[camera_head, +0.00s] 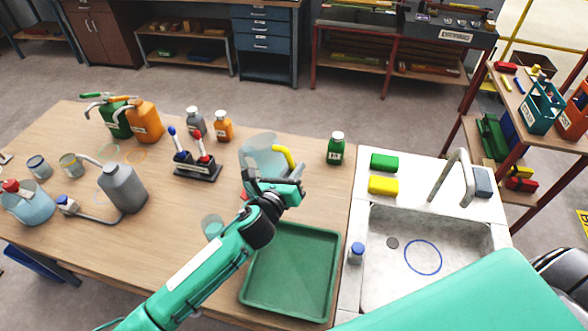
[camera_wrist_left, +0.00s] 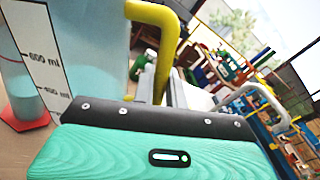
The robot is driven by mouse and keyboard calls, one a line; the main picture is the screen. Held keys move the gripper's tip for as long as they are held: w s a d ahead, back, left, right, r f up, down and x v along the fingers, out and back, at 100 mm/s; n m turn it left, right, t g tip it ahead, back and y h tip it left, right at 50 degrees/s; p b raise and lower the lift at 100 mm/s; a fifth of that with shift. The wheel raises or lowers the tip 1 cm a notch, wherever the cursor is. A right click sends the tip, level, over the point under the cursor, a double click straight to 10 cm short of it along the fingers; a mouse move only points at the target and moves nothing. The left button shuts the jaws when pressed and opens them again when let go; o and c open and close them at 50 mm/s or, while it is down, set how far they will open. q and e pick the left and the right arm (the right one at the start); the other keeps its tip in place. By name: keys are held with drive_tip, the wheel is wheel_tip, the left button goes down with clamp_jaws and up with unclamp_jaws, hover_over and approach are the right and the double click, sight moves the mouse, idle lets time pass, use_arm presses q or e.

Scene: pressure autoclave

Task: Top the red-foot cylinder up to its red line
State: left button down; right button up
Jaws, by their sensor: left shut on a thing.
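A clear jug (camera_head: 260,152) with a yellow handle (camera_head: 288,158) stands on or just above the wooden table, which I cannot tell. My left gripper (camera_head: 277,186) is shut on its yellow handle. In the left wrist view the handle (camera_wrist_left: 150,50) rises between the fingers, and the jug's wall (camera_wrist_left: 95,45) shows a scale with 600 and 400 ml marks. The red-foot cylinder shows at the left edge there, with its red foot (camera_wrist_left: 22,117) on the table. In the head view a clear cylinder top (camera_head: 212,226) shows left of my forearm; its foot is hidden. My right gripper is out of view.
A green tray (camera_head: 290,268) lies in front of the jug. A sink (camera_head: 440,250) is to the right, with sponges behind it. A grey wash bottle (camera_head: 122,187), a pen stand (camera_head: 197,170) and several bottles stand left and behind. A green bottle (camera_head: 335,150) is right of the jug.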

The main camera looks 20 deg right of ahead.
sight(289, 153)
use_arm(q)
drive_tip(key=shift+r+n+p, duration=0.3)
drive_tip(key=shift+r+p, duration=0.6)
drive_tip(key=shift+p, duration=0.05)
drive_tip(key=shift+w+r+n+g+p, duration=0.15)
drive_tip(key=shift+r+n+g+p, duration=0.25)
drive_tip(key=shift+r+n+p, duration=1.1)
drive_tip(key=shift+w+a+r+n+p, duration=0.2)
drive_tip(key=shift+r+n+p, duration=0.1)
drive_tip(key=shift+p, duration=1.2)
drive_tip(key=shift+w+a+r+n+g+p, duration=0.15)
drive_tip(key=shift+w+r+n+g+p, duration=0.1)
drive_tip(key=shift+r+n+g+p, duration=0.25)
drive_tip(key=shift+w+a+r+n+g, duration=0.1)
drive_tip(key=shift+w+a+r+n, duration=0.15)
drive_tip(key=shift+w+r+n, duration=0.25)
drive_tip(key=shift+w+a+r+n+g, duration=0.1)
drive_tip(key=shift+w+a+r+n, duration=0.2)
drive_tip(key=shift+r+n, duration=0.35)
drive_tip(key=shift+w+a+r+n+g, duration=0.1)
drive_tip(key=shift+w+a+r+n, duration=0.15)
drive_tip(key=shift+w+r+n, duration=0.3)
drive_tip(key=shift+s+r, duration=0.15)
drive_tip(key=shift+r, duration=0.05)
drive_tip(key=shift+w+a+r, duration=0.15)
drive_tip(key=shift+w, duration=0.05)
drive_tip(key=shift+w+a+r+n, duration=0.2)
drive_tip(key=shift+w+r+n, duration=0.05)
drive_tip(key=shift+r+n, duration=0.15)
